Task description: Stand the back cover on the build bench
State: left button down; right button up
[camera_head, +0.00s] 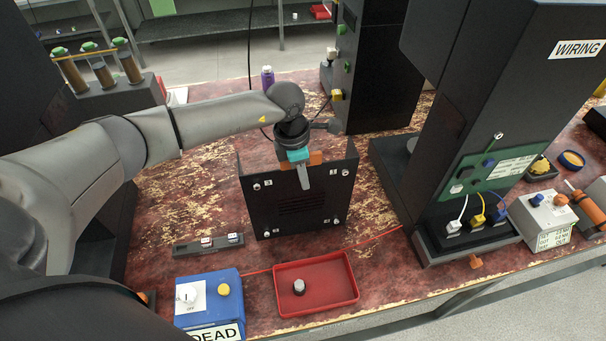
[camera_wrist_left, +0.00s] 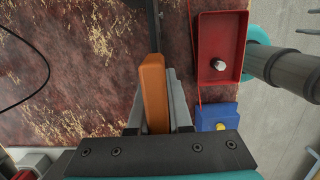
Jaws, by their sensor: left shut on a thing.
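The back cover (camera_head: 298,210) is a black panel with a screw near each corner and vent slots in its middle. It is upright over the red, worn build bench (camera_head: 200,190). I cannot tell whether its lower edge touches the bench.
A red tray (camera_head: 340,300) holding a grey knob (camera_head: 299,287) and a blue switch box (camera_head: 209,303) lie in front. A dark slotted bar (camera_head: 208,245) lies left of the cover. A tall black WIRING housing (camera_head: 455,110) stands right. Bare bench shows left of the cover.

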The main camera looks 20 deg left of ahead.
pick_arm(q)
jog(key=c, duration=0.8)
grip_release()
jog(key=shift+c, duration=0.2)
jog(key=r, duration=0.4)
jog(key=a+r, duration=0.1)
jog(key=r, duration=0.3)
jog(key=s+r, duration=0.1)
jog(key=r, duration=0.3)
jog(key=shift+a, duration=0.2)
